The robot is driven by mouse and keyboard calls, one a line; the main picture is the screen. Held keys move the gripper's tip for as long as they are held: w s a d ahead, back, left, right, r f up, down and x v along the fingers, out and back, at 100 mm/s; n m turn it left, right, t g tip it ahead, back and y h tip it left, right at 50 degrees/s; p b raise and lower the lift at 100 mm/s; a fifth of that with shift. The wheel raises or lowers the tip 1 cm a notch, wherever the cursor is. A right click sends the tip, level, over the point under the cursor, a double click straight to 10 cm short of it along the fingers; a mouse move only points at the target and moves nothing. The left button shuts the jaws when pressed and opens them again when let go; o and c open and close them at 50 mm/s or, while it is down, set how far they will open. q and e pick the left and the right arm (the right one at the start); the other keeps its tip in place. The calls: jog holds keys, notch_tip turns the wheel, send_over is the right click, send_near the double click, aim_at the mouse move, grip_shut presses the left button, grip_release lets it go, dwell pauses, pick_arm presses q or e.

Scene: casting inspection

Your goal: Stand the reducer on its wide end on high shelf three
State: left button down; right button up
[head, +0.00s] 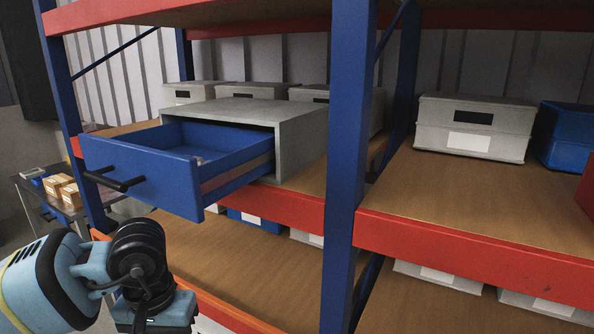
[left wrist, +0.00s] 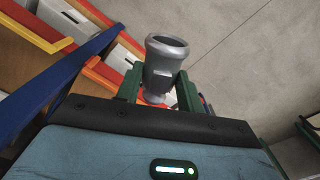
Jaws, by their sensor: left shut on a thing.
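The reducer (left wrist: 164,66) is a silver-grey metal piece with a round, open, flared end toward the top of the left wrist view. My left gripper (left wrist: 159,86) is shut on it, with a green finger on either side. The reducer is held clear of the shelves in that view, and its lower end is partly hidden. In the head view only my left arm shows at the lower left; the reducer is not visible there. My right gripper is in neither view. No label shows which shelf is number three.
A rack has blue uprights (head: 348,130) and red beams (head: 480,262). An open blue drawer (head: 140,176) juts from a grey cabinet (head: 300,130) on the left bay. The right bay's wooden deck (head: 450,195) has free room before a grey box (head: 470,143) and blue bin (head: 565,152).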

pick_arm(q)
jog(key=shift+d, duration=0.3)
jog(key=s+f, duration=0.4)
jog(key=f, duration=0.6)
jog(key=s+f, duration=0.4)
jog(key=f, duration=0.6)
